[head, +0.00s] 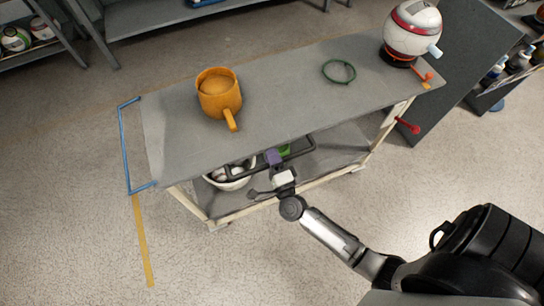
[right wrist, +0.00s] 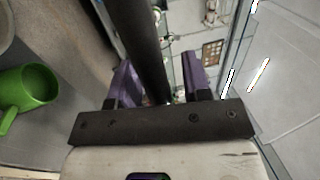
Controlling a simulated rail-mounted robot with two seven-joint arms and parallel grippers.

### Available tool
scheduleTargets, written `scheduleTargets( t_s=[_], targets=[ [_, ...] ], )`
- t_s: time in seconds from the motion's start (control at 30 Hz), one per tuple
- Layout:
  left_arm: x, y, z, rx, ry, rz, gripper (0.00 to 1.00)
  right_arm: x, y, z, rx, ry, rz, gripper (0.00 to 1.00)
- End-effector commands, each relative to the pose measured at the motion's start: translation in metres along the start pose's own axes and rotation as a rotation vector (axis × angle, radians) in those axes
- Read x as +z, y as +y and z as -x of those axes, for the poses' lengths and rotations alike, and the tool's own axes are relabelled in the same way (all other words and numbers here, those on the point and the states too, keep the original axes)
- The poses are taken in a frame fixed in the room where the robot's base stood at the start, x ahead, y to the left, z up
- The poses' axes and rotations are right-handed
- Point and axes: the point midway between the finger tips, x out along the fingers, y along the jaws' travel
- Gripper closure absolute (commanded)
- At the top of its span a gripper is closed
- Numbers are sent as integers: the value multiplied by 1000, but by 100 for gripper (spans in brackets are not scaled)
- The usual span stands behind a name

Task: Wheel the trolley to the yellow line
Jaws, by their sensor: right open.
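The trolley (head: 290,88) has a grey top, a pale frame and a lower shelf. A blue U-shaped outline (head: 123,150) shows at its left end; I cannot tell whether it is a handle or floor marking. A yellow line (head: 143,240) runs on the floor at the left, just beyond the trolley's left end. A black bar (head: 240,172) runs along the trolley's near side. My right gripper (head: 273,158) is at this bar. In the right wrist view the bar (right wrist: 138,40) passes between its open purple fingers (right wrist: 162,82). My left gripper is out of view.
An orange mug (head: 215,95), a green ring (head: 339,71) and a red-and-white ball device (head: 412,27) stand on top. A white bowl (head: 230,181) and green mug (right wrist: 28,90) are on the lower shelf. A dark grey cabinet (head: 455,65) is at right. The near-left floor is clear.

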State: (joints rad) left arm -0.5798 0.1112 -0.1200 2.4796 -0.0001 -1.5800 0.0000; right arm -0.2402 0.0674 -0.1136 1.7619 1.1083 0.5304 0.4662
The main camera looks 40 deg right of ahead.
Motion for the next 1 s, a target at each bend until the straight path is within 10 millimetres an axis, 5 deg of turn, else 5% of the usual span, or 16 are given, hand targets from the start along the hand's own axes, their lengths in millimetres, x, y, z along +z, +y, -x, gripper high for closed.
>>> scheduleTargets(
  t_s=[0.27,0.73,1.0],
  targets=[
    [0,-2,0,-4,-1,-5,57,0,0,-1,0,0,0,56],
    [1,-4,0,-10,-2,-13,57,0,0,-1,0,0,0,99],
    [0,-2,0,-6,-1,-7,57,0,0,-1,0,0,0,100]
  ],
)
